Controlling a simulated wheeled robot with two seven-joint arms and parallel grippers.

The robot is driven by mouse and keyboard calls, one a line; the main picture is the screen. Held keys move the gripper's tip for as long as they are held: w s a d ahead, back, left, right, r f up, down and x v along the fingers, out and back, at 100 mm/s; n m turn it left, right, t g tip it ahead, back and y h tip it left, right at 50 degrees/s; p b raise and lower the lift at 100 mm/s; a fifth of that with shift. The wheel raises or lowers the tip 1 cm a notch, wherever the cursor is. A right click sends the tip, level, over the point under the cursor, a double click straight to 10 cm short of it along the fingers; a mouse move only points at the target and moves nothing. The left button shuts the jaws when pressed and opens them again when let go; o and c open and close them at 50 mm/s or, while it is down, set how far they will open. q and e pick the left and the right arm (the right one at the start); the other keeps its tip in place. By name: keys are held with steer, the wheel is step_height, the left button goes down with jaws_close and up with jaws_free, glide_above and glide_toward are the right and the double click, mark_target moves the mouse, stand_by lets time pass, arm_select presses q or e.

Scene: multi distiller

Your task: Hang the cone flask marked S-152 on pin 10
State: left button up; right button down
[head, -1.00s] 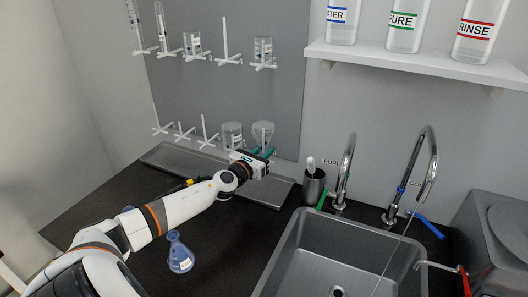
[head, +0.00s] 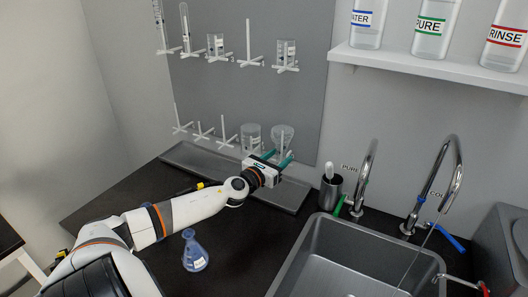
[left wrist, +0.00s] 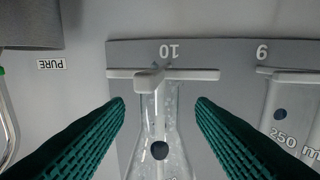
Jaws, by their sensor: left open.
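A clear cone flask (head: 283,137) hangs inverted on the lower-row peg at the far right of the grey board. In the left wrist view, which is upside down, this flask (left wrist: 165,125) is on the peg (left wrist: 152,80) under the number 10. Its label cannot be read. My left gripper (head: 279,159) is open just in front of the flask. In the left wrist view its green fingers (left wrist: 160,112) stand on either side of the flask with gaps showing. A blue cone flask (head: 195,254) stands on the dark counter, its label too small to read. My right gripper is not in view.
A clear beaker (head: 251,135) marked 250 ml hangs on peg 9 close beside. A metal drip tray (head: 190,160) lies below the board. A dark cup (head: 330,190), taps (head: 368,170) and a sink (head: 330,240) are to the right.

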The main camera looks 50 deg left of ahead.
arm_select(q)
steer(key=s+d, duration=0.1)
steer(key=s, duration=0.8)
steer(key=shift+s+d+b, duration=0.25)
steer(key=shift+b, duration=0.15)
steer(key=s+d+r+p, duration=0.2)
steer(key=s+r+p, duration=0.2)
steer(key=s, duration=0.4)
steer(key=s+d+r+p, duration=0.3)
steer(key=s+r, duration=0.3)
steer(key=s, duration=0.2)
steer(key=shift+p, duration=0.45)
steer(key=shift+s, duration=0.1)
stand_by(0.6)
